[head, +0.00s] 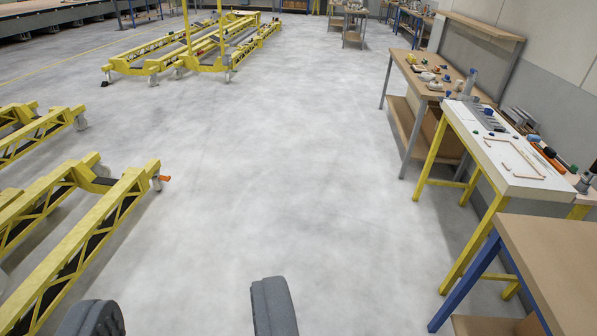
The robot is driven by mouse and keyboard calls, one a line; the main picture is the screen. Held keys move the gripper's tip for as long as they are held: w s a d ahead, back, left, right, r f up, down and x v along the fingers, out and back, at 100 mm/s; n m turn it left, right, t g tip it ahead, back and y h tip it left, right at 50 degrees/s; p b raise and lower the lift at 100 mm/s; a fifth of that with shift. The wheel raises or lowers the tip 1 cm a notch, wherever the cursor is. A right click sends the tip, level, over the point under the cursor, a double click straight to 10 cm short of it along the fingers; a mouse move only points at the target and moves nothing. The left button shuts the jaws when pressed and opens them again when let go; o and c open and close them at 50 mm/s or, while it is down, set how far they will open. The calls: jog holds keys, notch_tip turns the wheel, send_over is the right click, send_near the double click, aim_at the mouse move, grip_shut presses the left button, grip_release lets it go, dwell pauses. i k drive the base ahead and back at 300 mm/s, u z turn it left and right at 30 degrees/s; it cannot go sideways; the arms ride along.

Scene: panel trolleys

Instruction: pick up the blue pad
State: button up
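I cannot make out the blue pad for certain. A small blue item (488,111) shows on the white-topped table (507,180) at the right. Another small blue item (459,85) lies on the wooden workbench (420,85) behind it. Both are too small to tell whether either is the pad. My gripper (182,300) shows at the bottom edge as two dark grey fingers set wide apart. Bare floor shows between them, and they hold nothing that I can see. The gripper is far from both tables.
Yellow trolley frames (75,240) on castors stand at the left, one with an orange-tipped end. More yellow trolleys (190,50) stand farther back. A blue-legged bench (560,260) is at the near right. The grey floor (270,150) between them is clear.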

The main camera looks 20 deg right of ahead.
aim_at(531, 137)
jog(key=i, duration=2.15)
jog(key=z, duration=2.2)
jog(key=i, duration=1.65)
jog(key=u, duration=0.05)
